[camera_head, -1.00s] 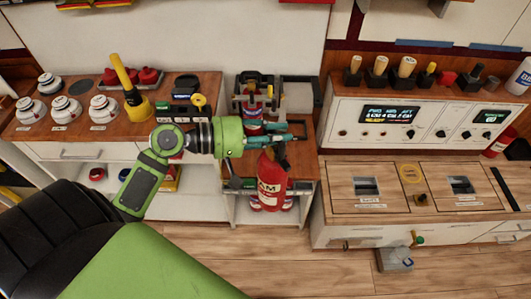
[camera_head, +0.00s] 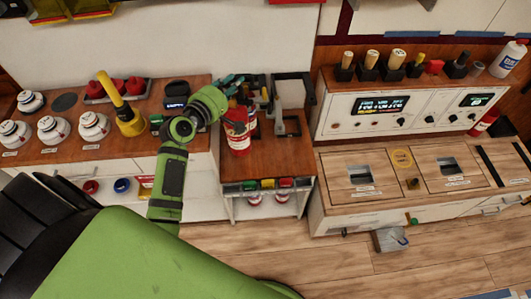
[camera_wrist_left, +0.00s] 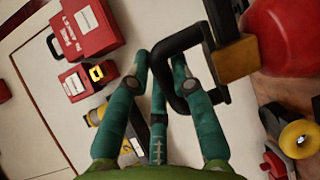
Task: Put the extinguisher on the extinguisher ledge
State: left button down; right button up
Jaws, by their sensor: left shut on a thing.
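The red extinguisher (camera_head: 239,135) with a pale label hangs upright from my left gripper (camera_head: 229,84), over or on the left part of a small wooden-topped stand (camera_head: 265,160). I cannot tell whether its base touches the wood. In the left wrist view, my left gripper (camera_wrist_left: 178,82) has its teal fingers closed around the black handle (camera_wrist_left: 182,50), and the red body (camera_wrist_left: 285,35) shows at the upper right. No marking shows which surface is the extinguisher ledge. My right gripper is not in view.
Black brackets (camera_head: 292,92) stand at the back of the stand. A yellow-handled tool (camera_head: 122,105) and white domed caps (camera_head: 92,126) are on the left counter. A control panel (camera_head: 400,107) is at the right. The stand's front half is clear.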

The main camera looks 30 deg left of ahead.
aim_at(239, 109)
pick_arm(q)
jog(key=y, duration=0.1)
jog(key=w+a+n+y+p, duration=0.1)
jog(key=w+n+y, duration=0.1)
jog(key=shift+w+a+f+p, duration=0.2)
jog(key=shift+f+p, duration=0.1)
jog(key=shift+p, duration=0.05)
jog(key=shift+w+d+f+n+g+y+p, duration=0.15)
jog(key=shift+w+f+n+g+y+p, duration=0.2)
jog(key=shift+w+f+n+y, duration=0.2)
notch_tip(239, 109, down, 10)
jog(key=b, duration=1)
jog(key=shift+f+b, duration=0.15)
jog(key=shift+b, duration=0.15)
jog(key=shift+s, duration=0.1)
jog(key=c, duration=1.2)
grip_release()
jog(key=shift+s+d+f, duration=0.1)
jog(key=shift+s+f, duration=0.05)
jog(key=shift+f, duration=0.3)
jog(key=shift+o, duration=0.6)
jog(key=shift+s+r, duration=0.1)
